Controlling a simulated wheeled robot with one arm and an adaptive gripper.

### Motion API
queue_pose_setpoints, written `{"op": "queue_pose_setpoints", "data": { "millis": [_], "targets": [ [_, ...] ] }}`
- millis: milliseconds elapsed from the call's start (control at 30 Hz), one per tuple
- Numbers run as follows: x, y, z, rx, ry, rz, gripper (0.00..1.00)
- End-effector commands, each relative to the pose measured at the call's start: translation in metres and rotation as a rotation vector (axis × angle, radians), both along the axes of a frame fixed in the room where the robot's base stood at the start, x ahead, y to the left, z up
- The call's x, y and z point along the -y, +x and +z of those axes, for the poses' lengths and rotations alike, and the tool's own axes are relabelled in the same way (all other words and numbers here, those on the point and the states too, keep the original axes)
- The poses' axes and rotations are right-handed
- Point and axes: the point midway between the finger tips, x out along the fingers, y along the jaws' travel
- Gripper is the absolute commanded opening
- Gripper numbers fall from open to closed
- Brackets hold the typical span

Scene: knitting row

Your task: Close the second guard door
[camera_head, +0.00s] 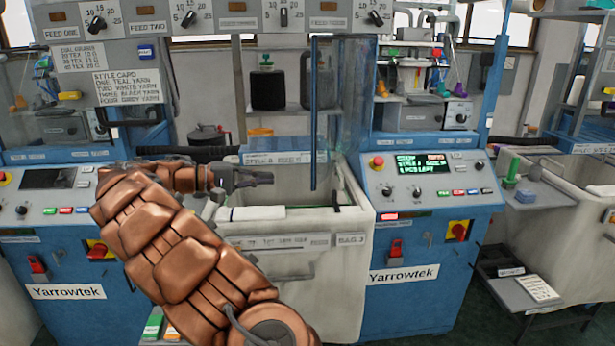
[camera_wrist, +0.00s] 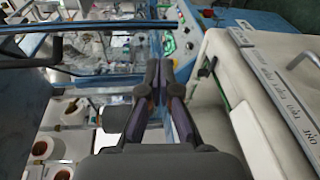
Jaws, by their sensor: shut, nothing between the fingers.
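My copper-coloured arm reaches across the middle of the head view. My gripper (camera_head: 262,178) points right, in front of the middle machine and above a pale bin. In the wrist view the dark fingers of my gripper (camera_wrist: 160,68) are together with nothing between them. A clear guard door (camera_head: 341,105) with a blue frame stands to the right of my gripper, seen nearly edge-on at the right side of the middle bay, so it looks open. I cannot tell whether this is the second door.
The pale bin (camera_head: 295,300) stands below my gripper. A blue control cabinet (camera_head: 430,270) with a green display is right of it. Another bin (camera_head: 560,225) is farther right. In the wrist view, yarn cones (camera_wrist: 48,148) are at lower left and a dark bar (camera_wrist: 30,62) crosses upper left.

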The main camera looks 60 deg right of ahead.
Motion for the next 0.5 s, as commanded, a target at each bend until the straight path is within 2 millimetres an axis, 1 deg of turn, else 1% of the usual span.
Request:
{"op": "queue_pose_setpoints", "data": {
  "millis": [33, 100, 233, 400, 500],
  "targets": [
    [0.007, 0.009, -0.005, -0.008, -0.026, 0.0, 0.0],
    [0.013, 0.021, -0.008, -0.013, -0.064, 0.002, 0.0],
    [0.021, 0.034, -0.015, -0.016, -0.114, 0.001, 0.0],
    [0.026, 0.044, -0.019, -0.013, -0.149, 0.004, 0.0],
    [0.028, 0.044, -0.02, -0.012, -0.155, 0.002, 0.0]
  ]
}}
